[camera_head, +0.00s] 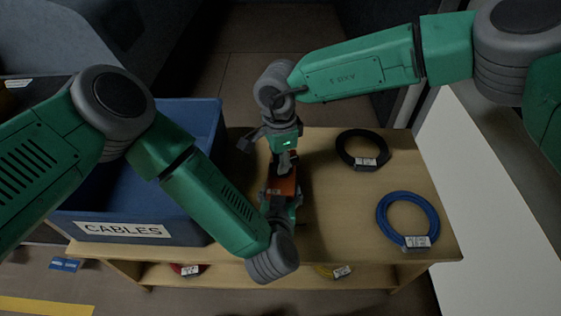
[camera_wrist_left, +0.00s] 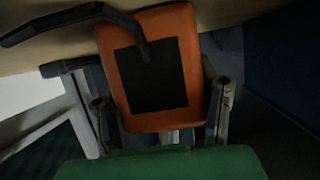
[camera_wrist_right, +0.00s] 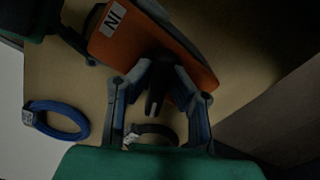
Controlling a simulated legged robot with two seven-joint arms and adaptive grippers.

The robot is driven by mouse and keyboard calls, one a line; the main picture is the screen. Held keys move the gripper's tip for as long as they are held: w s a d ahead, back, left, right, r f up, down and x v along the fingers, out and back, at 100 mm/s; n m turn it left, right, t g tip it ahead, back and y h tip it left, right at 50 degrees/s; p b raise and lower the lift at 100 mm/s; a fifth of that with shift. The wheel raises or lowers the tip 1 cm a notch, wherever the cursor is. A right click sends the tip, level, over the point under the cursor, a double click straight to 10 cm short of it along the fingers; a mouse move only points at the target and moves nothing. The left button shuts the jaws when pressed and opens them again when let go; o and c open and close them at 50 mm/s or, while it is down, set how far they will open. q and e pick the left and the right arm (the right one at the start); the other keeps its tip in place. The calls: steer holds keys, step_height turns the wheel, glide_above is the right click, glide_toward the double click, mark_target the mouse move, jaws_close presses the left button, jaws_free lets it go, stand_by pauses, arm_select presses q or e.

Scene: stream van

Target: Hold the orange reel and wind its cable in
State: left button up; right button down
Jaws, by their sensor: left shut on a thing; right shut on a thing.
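The orange reel (camera_head: 283,187) is near the middle of the wooden table in the head view, between my two grippers. My left gripper (camera_head: 281,203) is shut on the reel's body. The left wrist view shows the orange casing (camera_wrist_left: 190,40) with a black square panel between the fingers, and a bent dark piece crossing its top. My right gripper (camera_head: 286,160) is shut at the reel's far side. In the right wrist view its fingers close on a dark crank handle (camera_wrist_right: 154,100) beside the orange casing (camera_wrist_right: 185,65), which has an "IN" label. The cable cannot be made out clearly.
A blue bin (camera_head: 205,120) labelled CABLES stands left of the reel. A black coil (camera_head: 345,148) and a blue coil (camera_head: 385,215) lie on the table's right side. Red (camera_head: 180,269) and yellow (camera_head: 322,271) coils lie on the lower shelf. A white panel (camera_head: 480,200) stands at right.

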steer(key=m, duration=0.7)
steer(key=shift+w, duration=0.2)
arm_select(q)
steer(key=shift+d, duration=0.1)
arm_select(e)
steer(key=m, duration=0.6)
steer(key=shift+w+d+m, duration=0.1)
steer(key=shift+w+m, duration=0.1)
steer(key=shift+m, duration=0.2)
arm_select(q)
steer(key=shift+s, duration=0.1)
arm_select(e)
steer(key=m, duration=0.5)
steer(key=shift+w+d, duration=0.15)
steer(key=m, duration=0.5)
steer(key=shift+w+d+r, duration=0.1)
steer(key=shift+d, duration=0.1)
steer(key=shift+m, duration=0.4)
steer(key=c, duration=1.6)
jaws_free()
steer(key=shift+c, duration=0.2)
steer(key=shift+o, duration=0.7)
